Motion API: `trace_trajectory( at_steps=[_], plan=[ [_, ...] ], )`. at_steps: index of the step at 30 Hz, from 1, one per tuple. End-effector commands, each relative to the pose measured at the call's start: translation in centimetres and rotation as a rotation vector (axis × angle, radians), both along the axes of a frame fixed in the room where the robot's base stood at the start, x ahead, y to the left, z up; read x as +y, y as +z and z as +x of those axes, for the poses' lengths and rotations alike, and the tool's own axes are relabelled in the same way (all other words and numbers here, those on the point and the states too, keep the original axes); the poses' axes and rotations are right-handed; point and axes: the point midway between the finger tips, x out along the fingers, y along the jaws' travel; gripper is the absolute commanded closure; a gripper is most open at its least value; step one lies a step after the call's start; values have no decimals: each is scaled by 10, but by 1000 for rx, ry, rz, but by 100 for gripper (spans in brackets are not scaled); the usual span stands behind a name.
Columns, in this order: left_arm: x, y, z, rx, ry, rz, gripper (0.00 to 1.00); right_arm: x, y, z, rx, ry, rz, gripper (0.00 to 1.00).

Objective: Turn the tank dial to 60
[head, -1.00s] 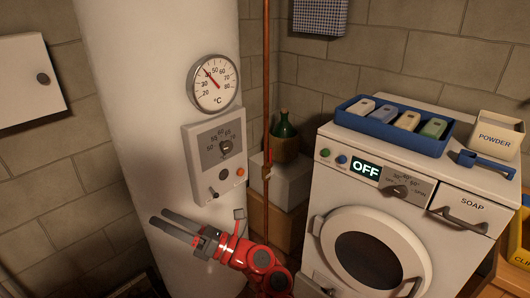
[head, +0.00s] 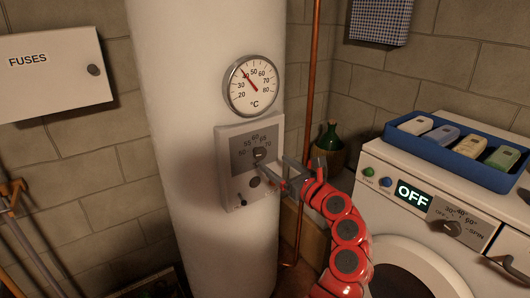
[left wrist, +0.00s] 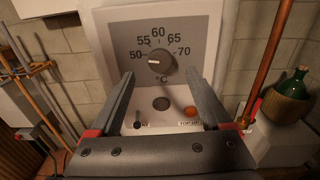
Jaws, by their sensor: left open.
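The tank dial is a dark round knob (head: 260,154) on a grey scale plate on the white tank's control panel (head: 224,143). In the left wrist view, the knob (left wrist: 160,61) sits below the numbers 50, 55, 60, 65 and 70. I cannot tell for sure which number its small light mark points to. My left gripper (head: 268,172) is just in front of the panel, slightly below the knob. In the left wrist view, my left gripper's (left wrist: 159,74) fingers are open, one to each side and below the knob, with nothing between them. My right gripper is out of view.
Below the knob are a dark round button, an orange light (left wrist: 190,111) and a small switch (left wrist: 137,122). A thermometer (head: 251,86) above reads about 40. A copper pipe (head: 312,75) and a green bottle (head: 329,137) stand to the right, beside the washing machine (head: 370,158).

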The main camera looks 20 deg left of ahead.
Motion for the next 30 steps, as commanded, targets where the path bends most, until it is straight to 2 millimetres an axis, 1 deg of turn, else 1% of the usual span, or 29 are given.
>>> trace_trajectory(
  at_steps=[1, 3, 6, 9, 13, 22, 26, 27, 29, 30],
  plan=[
    [10, 3, 7, 1, 3, 2, 19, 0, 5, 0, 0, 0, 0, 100],
    [21, 3, 16, 1, 1, 4, 19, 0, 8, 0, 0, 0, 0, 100],
    [35, 2, 27, 2, 0, 3, 19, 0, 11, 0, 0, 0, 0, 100],
    [44, 1, 35, 0, 0, 1, 19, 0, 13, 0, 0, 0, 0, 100],
    [52, 0, 40, 2, 0, 1, 19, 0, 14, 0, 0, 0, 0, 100],
    [53, -1, 41, 1, -1, 0, 19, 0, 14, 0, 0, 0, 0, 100],
    [53, -1, 41, 1, -1, 1, 42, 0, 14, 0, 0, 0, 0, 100],
    [53, -1, 41, 1, -1, 1, 49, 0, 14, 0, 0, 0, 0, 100],
    [53, -1, 41, 1, -1, 1, 60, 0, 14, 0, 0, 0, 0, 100],
    [53, -1, 41, 1, -1, 1, 67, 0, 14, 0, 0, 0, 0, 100]
  ],
)
